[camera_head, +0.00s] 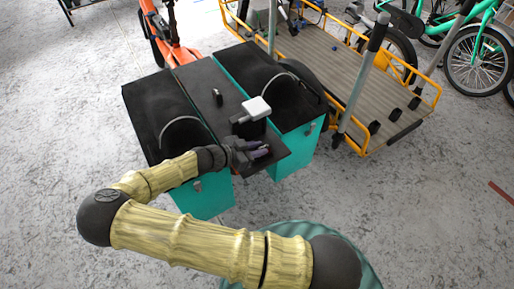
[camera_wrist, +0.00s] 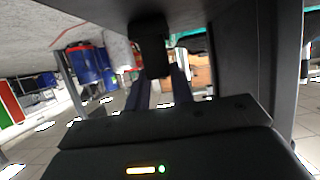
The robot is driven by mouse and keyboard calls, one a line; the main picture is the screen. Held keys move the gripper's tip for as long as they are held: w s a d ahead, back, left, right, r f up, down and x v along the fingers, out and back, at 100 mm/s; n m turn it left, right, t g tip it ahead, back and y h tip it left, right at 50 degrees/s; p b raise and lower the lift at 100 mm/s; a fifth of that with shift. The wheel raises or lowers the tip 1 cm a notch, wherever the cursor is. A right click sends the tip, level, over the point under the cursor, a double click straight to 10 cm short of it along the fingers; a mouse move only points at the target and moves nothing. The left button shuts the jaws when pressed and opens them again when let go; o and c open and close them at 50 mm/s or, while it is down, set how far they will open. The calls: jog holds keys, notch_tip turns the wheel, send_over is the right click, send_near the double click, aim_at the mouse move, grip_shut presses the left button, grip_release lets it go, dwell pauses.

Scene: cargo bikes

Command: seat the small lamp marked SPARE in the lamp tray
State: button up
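No SPARE marking is legible, so I cannot tell which item is the small lamp. A small black item (camera_head: 217,97) lies on the dark board (camera_head: 205,75) between two black-lidded teal boxes. A pale, white-topped piece (camera_head: 256,107) stands over a dark block (camera_head: 251,129) nearer my arm. I cannot tell which part is the lamp tray. My gripper (camera_head: 262,151) is low over the board's near end, just in front of that block. In the wrist view its fingers (camera_wrist: 161,82) are apart, with a black block-like thing (camera_wrist: 150,45) ahead of the gap; nothing is clearly held.
A yellow-railed cargo deck (camera_head: 335,65) with upright grey posts stands to the right. An orange bike frame (camera_head: 165,35) is behind. Grey floor is open at left.

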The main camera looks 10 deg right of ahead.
jog(key=o, duration=0.5)
jog(key=p+v, duration=0.1)
jog(key=v, duration=1.6)
jog(key=shift+a+p, duration=0.2)
jog(key=shift+p, duration=0.1)
